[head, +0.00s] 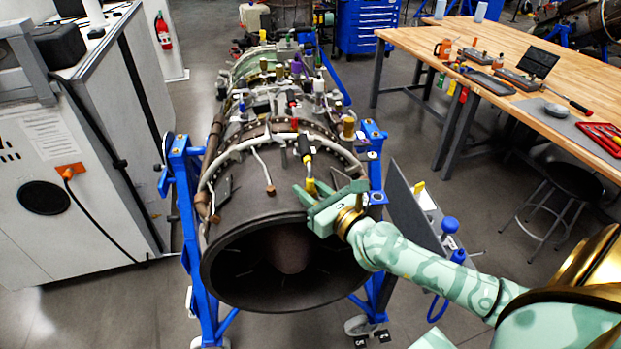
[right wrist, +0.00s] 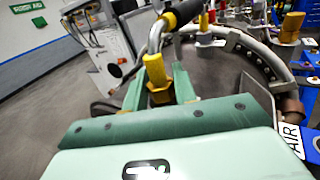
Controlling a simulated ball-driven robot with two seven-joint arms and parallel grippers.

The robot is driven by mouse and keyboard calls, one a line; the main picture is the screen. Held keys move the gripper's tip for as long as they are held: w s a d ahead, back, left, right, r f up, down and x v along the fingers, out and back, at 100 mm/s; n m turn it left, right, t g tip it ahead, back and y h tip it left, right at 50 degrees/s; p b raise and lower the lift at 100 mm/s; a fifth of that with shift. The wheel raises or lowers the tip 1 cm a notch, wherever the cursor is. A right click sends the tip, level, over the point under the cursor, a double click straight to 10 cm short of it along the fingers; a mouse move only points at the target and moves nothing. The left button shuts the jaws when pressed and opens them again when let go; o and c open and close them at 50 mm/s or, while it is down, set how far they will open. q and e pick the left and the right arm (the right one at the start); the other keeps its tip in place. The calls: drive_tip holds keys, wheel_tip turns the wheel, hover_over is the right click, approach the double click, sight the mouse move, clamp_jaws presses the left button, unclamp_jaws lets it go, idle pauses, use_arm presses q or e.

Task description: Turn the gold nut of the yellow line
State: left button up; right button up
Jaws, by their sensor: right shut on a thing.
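The gold nut (right wrist: 160,94) sits between the two green fingers of my right gripper (right wrist: 158,92) in the right wrist view, below a yellow fitting (right wrist: 180,76). A bent silver tube (right wrist: 155,62) with a yellow and black sleeve (right wrist: 184,12) rises beside it. In the head view my right gripper (head: 316,203) is at the front right of the turbine's upper casing, shut on the nut. The yellow line (head: 309,172) runs down to the gripper there, and the gripper mostly hides the nut. My left gripper is not in view.
The turbine (head: 255,200) rests in a blue stand (head: 190,220). Other lines and coloured caps crowd its top behind the gripper. A white cabinet (head: 60,215) stands at left. A wooden workbench (head: 480,60) with tools and a stool (head: 560,185) are at right.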

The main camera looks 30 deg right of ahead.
drive_tip(key=m+h+p, duration=0.1)
drive_tip(key=m+h, duration=0.1)
drive_tip(key=h, duration=0.1)
drive_tip(key=shift+r, duration=0.15)
drive_tip(key=m+h, duration=0.2)
drive_tip(key=h, duration=0.2)
drive_tip(key=shift+m+p, duration=0.3)
drive_tip(key=shift+m, duration=0.1)
drive_tip(key=h, duration=0.1)
drive_tip(key=m+g+h, duration=0.1)
drive_tip(key=shift+f+h, duration=0.2)
drive_tip(key=shift+h, duration=0.1)
use_arm(q)
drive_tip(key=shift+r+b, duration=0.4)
drive_tip(key=shift+b, duration=0.35)
use_arm(e)
drive_tip(key=shift+m+g+h, duration=1)
drive_tip(key=shift+m+h, duration=0.4)
drive_tip(key=shift+h, duration=0.3)
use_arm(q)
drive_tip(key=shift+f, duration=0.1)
use_arm(e)
drive_tip(key=o, duration=0.9)
